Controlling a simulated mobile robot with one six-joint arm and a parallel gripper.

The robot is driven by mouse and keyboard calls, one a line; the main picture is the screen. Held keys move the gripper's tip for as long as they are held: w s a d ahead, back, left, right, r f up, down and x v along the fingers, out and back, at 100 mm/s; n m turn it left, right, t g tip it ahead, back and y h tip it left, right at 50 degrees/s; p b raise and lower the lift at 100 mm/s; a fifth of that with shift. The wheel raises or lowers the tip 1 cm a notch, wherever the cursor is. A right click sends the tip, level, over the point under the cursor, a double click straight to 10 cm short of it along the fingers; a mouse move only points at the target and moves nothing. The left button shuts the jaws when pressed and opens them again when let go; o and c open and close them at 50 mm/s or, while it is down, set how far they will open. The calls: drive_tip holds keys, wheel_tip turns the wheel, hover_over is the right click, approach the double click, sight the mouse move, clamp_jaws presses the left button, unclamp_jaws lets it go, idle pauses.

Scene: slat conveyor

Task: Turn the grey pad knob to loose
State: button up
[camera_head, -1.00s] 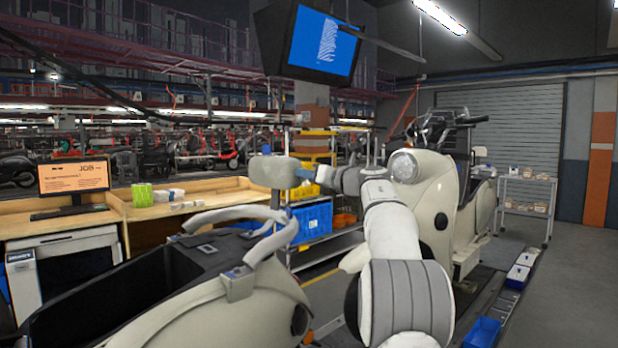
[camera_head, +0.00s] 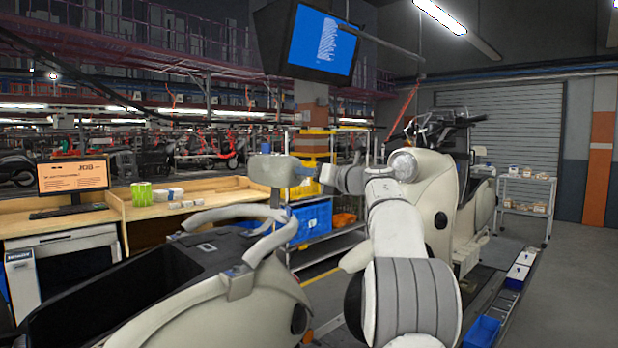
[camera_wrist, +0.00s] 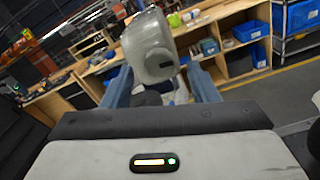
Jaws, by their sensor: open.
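The grey knob is a pale rounded cylinder (camera_head: 269,171) on top of an upright post, above the cream scooter body at left. In the wrist view the knob (camera_wrist: 150,48) fills the upper middle, with a short dark mark on its near face. My gripper (camera_head: 303,172) reaches in from the right, level with the knob. In the wrist view the blue-grey fingers of my gripper (camera_wrist: 160,88) are spread, one to each side below the knob. The knob lies ahead of and partly between them. I cannot tell whether a finger touches it.
A cream scooter body (camera_head: 240,315) with pale padded bars (camera_head: 225,213) lies below my gripper. Another scooter (camera_head: 437,200) stands right of my arm. A wooden bench (camera_head: 150,211) and blue bins (camera_head: 311,222) are behind. Open floor lies at far right.

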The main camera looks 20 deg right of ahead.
drive_tip(key=b+v, duration=0.1)
drive_tip(key=v, duration=0.5)
drive_tip(key=shift+s, duration=0.25)
drive_tip(key=a+r+m+t+h+p, duration=0.2)
drive_tip(key=a+r+m+h, duration=0.15)
drive_tip(key=m, duration=0.35)
drive_tip(key=s+a+f+m+g+h+p, duration=0.1)
drive_tip(key=s+a+f+m+g+p, duration=0.1)
drive_tip(key=s+a+f+m+g, duration=0.3)
drive_tip(key=s+a+f+m+g+p, duration=0.1)
drive_tip(key=s+a+f+m+g, duration=0.5)
drive_tip(key=s+f+m, duration=0.8)
drive_tip(key=s+a+f+m+g+h+p, duration=0.1)
drive_tip(key=s+a+f+m+g, duration=0.4)
drive_tip(key=s+a+f+m, duration=0.5)
drive_tip(key=s+a+f+p, duration=0.1)
drive_tip(key=s+f, duration=0.4)
drive_tip(key=s, duration=0.3)
drive_tip(key=shift+f+h+p, duration=0.3)
drive_tip(key=shift+f+h, duration=0.05)
